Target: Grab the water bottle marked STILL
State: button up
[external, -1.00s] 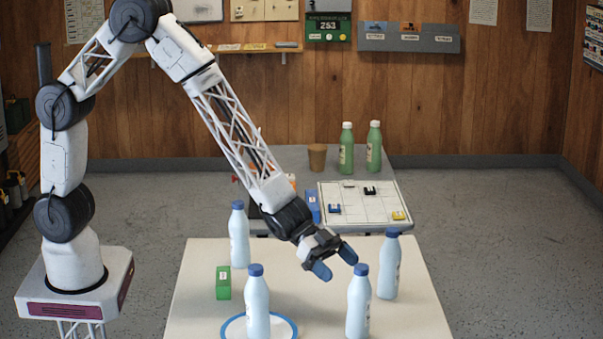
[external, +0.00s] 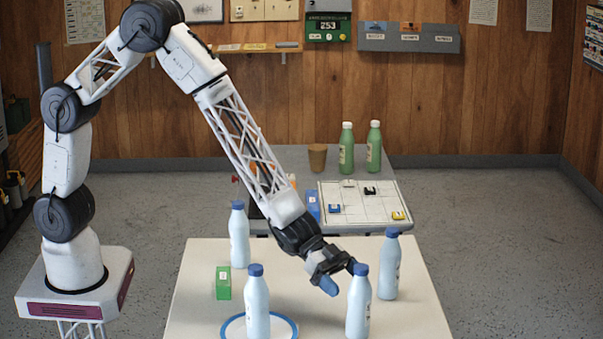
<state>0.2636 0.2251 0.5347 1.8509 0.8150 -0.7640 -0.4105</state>
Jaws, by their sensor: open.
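Several pale blue bottles with dark blue caps stand upright on the near table. One bottle (external: 239,238) is at the back left, one (external: 257,308) stands on a blue-rimmed white plate (external: 287,325), one (external: 358,305) is at the front right, and one (external: 388,268) is at the back right. Their labels are turned away or too small to read, so I cannot tell which is marked STILL. My gripper (external: 341,279) is open and empty, just behind and left of the front-right bottle's cap. One fingertip overlaps that cap in the picture; I cannot tell whether they touch.
A green box (external: 223,283) stands on the near table's left side. Behind, a second table holds a white board (external: 365,203) with small blocks, a brown cup (external: 317,157) and two green bottles (external: 346,148). The near table's middle is clear.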

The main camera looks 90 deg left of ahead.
aim_at(368, 304)
jog(key=shift+w+d, duration=0.1)
dwell(0.3)
jog(key=shift+x, duration=2.55)
jog(key=shift+f, duration=0.15)
jog(key=c, duration=1.3)
